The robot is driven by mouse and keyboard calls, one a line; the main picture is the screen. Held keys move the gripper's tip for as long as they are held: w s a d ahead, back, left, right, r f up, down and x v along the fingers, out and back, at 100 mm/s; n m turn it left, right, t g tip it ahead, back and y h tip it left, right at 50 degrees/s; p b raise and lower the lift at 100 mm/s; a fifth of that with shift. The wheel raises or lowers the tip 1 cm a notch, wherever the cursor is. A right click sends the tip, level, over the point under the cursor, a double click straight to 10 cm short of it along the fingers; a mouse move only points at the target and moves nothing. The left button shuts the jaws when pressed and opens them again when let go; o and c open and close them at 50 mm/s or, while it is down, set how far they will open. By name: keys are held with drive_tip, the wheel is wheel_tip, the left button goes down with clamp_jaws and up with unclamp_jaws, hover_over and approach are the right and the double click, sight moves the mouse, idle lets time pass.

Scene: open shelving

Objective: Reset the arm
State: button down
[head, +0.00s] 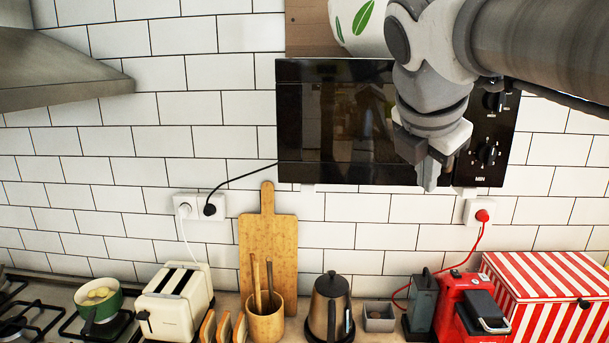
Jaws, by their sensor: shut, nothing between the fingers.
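My gripper (430,180) hangs from the upper right in the head view, in front of the right half of a black microwave (330,125). Its fingers point down and are shut with nothing between them. It is high above the counter and apart from the things standing there. Part of the microwave door and its right side are hidden behind my arm.
Along the counter stand a green pot (99,308), a cream toaster (176,300), a wooden cutting board (268,240), a utensil cup (265,322), a kettle (329,308), a red appliance (462,308) and a striped box (545,300). A range hood (55,75) juts out upper left.

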drive_tip(key=s+a+f+m+y+b, duration=0.1)
drive_tip(key=s+f+m, duration=0.4)
drive_tip(key=f+m, duration=0.3)
drive_tip(key=s+a+f+m+g+y+b, duration=0.1)
drive_tip(key=s+f+m, duration=0.3)
drive_tip(key=f+m, duration=0.4)
drive_tip(key=s+a+f+m+y+b, duration=0.1)
drive_tip(key=s+f+m+b, duration=0.1)
drive_tip(key=s+f+m, duration=0.3)
wheel_tip(320, 180, down, 5)
drive_tip(key=m, duration=0.3)
drive_tip(key=shift+s+r+y, duration=0.2)
drive_tip(key=shift+s+y, duration=0.1)
drive_tip(key=shift+y, duration=0.1)
drive_tip(key=shift+a, duration=0.1)
